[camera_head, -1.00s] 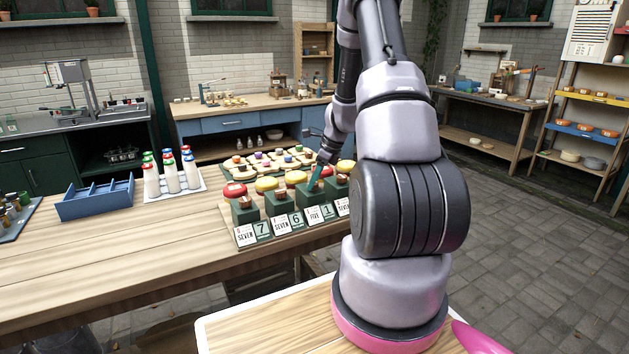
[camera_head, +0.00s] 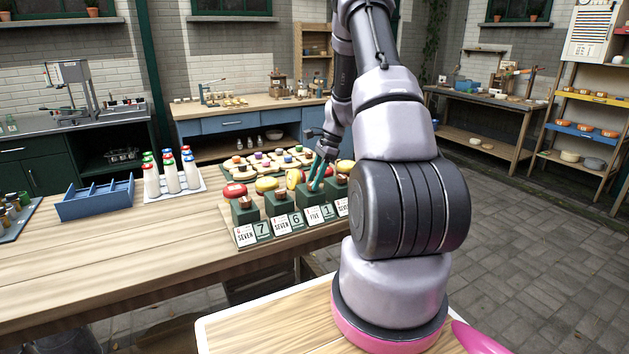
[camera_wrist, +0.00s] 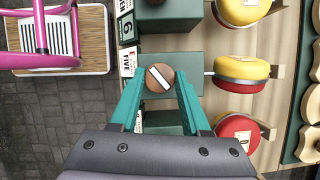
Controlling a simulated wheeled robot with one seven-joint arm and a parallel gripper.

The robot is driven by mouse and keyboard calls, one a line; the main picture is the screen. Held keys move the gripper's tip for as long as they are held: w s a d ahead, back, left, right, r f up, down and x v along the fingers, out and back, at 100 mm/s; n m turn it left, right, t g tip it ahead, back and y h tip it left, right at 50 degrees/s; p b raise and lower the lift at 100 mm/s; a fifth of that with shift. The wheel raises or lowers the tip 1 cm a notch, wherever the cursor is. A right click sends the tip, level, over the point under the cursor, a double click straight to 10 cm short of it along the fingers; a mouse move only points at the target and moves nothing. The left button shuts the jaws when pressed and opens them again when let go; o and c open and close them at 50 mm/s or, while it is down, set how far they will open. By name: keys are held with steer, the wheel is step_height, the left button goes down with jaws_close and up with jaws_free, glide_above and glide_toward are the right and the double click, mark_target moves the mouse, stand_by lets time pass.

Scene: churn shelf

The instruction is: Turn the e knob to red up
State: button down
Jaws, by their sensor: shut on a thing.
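My gripper (camera_wrist: 160,82) has its teal fingers on either side of a round brown knob (camera_wrist: 160,77) with a pale stripe, and is shut on it. The knob sits on a green block (camera_wrist: 192,66) beside a FIVE card (camera_wrist: 128,62). The stripe lies slightly tilted in the wrist view. A rod from this block bears a disc (camera_wrist: 242,72), mostly yellow with a red lower edge. In the head view my gripper (camera_head: 314,187) reaches down onto the knob row and hides the held knob. I cannot read which block is marked e.
Neighbouring green blocks carry other knobs (camera_head: 277,195) and yellow or red discs (camera_head: 235,190). Bread-like pieces on a board (camera_head: 268,162) lie behind. White bottles (camera_head: 170,175) and a blue divided tray (camera_head: 97,198) stand left. The front of the wooden table (camera_head: 150,262) is clear.

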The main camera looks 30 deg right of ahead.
steer(key=n+g, duration=0.1)
steer(key=n, duration=0.1)
steer(key=n+g, duration=0.1)
steer(key=n, duration=0.2)
steer(key=shift+w+n+h, duration=0.15)
steer(key=shift+n+h, duration=0.15)
steer(key=n, duration=0.2)
steer(key=n+g+h, duration=0.1)
steer(key=n, duration=0.1)
steer(key=shift+w+n+g, duration=0.1)
steer(key=shift+n+g, duration=0.2)
steer(key=shift+a, duration=0.1)
steer(key=shift+c, duration=1.8)
jaws_free()
steer(key=shift+r, duration=0.1)
steer(key=v, duration=1)
steer(key=shift+w+r, duration=0.2)
steer(key=shift+r, duration=0.1)
